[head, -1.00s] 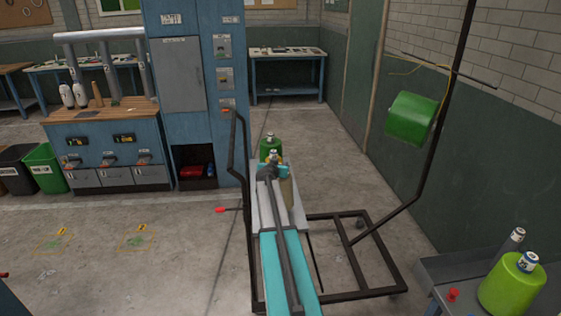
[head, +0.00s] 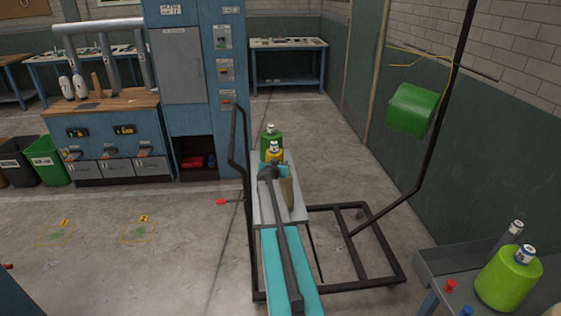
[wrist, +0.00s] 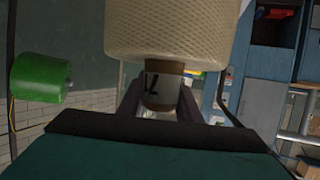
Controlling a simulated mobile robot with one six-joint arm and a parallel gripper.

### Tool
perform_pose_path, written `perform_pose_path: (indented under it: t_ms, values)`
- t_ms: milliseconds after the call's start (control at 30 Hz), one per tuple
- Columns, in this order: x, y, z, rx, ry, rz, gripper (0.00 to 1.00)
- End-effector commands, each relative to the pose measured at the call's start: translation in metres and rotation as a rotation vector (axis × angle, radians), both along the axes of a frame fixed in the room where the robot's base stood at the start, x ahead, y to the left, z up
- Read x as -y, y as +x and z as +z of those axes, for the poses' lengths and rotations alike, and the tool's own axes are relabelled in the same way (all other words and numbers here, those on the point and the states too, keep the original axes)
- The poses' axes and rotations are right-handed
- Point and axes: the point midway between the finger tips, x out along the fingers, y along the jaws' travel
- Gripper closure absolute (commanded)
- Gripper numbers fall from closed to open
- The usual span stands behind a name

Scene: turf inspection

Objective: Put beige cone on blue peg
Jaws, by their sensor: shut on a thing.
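The beige cone (wrist: 165,35) fills the top of the wrist view, with its woven side and a brown labelled core (wrist: 163,88) showing. My gripper (wrist: 160,95) is shut on that core, one dark finger on each side. In the head view the beige cone (head: 287,188) shows as a narrow strip beside my arm, and my arm largely hides it. A small blue tip (head: 467,311) shows at the bottom right edge of the head view, near a red one (head: 451,286). I cannot tell whether it is the blue peg.
A green cone (head: 270,138) and a yellow-topped one (head: 273,154) stand just beyond my gripper. A lime cone (head: 508,280) stands at lower right.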

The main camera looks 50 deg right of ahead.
Motion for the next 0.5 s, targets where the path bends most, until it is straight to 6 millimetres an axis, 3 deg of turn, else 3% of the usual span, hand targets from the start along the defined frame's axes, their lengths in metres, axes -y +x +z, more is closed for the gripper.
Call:
perform_pose_path:
  t_ms: [200, 233, 300, 333, 500]
  values:
    - [0.0006, 0.0005, 0.0029, 0.001, -0.004, 0.001, 1.00]
    - [0.0003, -0.0004, -0.0009, 0.000, 0.000, 0.000, 0.66]
    - [0.0004, -0.0004, -0.0008, -0.001, 0.000, 0.000, 0.54]
    - [0.0004, -0.0004, -0.0008, 0.000, 0.000, 0.000, 0.50]
    - [0.0007, -0.0005, -0.0005, 0.000, 0.000, -0.001, 0.50]
